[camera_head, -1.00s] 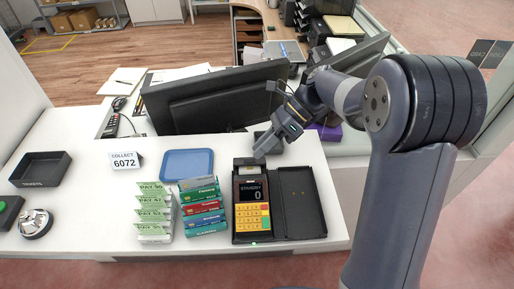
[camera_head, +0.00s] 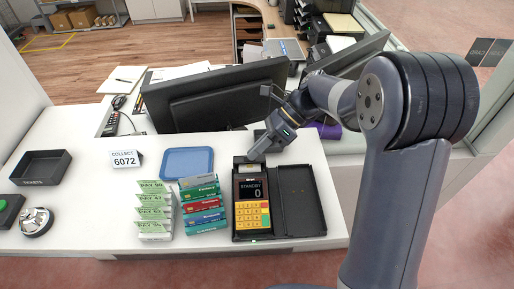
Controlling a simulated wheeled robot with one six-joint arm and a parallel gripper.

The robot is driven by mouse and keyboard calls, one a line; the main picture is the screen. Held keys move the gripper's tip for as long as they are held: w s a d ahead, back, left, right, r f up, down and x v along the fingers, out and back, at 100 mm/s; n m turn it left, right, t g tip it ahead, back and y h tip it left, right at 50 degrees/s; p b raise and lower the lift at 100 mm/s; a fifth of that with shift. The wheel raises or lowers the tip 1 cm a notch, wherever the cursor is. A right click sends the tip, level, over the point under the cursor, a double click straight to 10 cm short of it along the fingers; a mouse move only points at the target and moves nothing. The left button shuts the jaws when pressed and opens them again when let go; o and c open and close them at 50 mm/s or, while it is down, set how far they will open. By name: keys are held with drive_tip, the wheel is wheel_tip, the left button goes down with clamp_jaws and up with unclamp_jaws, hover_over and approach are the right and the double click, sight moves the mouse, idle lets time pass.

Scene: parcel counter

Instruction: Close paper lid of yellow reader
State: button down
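The yellow reader (camera_head: 251,213) sits in a black open case near the counter's front edge. Its screen reads STANDBY and 0, above yellow and orange keys. At its top end is a pale paper area (camera_head: 249,168) with a dark lid (camera_head: 241,159) behind it; the lid looks raised, but it is small and partly hidden. My gripper (camera_head: 255,154) reaches in from the right and points down-left at the reader's top end. Its tip overlaps the lid area; I cannot tell whether it touches. The fingers are too small to show a gap.
Case cover (camera_head: 301,200) lies open right of the reader. Card racks (camera_head: 203,207) and ticket stacks (camera_head: 154,212) stand to the left, with a blue tray (camera_head: 187,163) behind. A monitor (camera_head: 215,97) stands behind. Bare counter (camera_head: 95,200) lies farther left.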

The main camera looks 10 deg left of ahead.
sight(258, 161)
drive_tip(key=shift+s+d+f+n+t+y+b, duration=0.15)
drive_tip(key=shift+s+f+n+t+b, duration=0.15)
drive_tip(key=shift+s+t+b, duration=0.25)
drive_tip(key=shift+s+d+f+n+t+y+b, duration=0.1)
drive_tip(key=shift+s+f+n+t+y+b, duration=0.1)
drive_tip(key=shift+s+n+t+b, duration=0.35)
drive_tip(key=shift+s+f+n+t+b, duration=0.15)
drive_tip(key=shift+s+n+t+b, duration=0.1)
drive_tip(key=shift+t+b, duration=0.45)
drive_tip(key=c, duration=1.6)
unclamp_jaws()
drive_tip(key=shift+c, duration=0.2)
drive_tip(key=shift+d, duration=0.1)
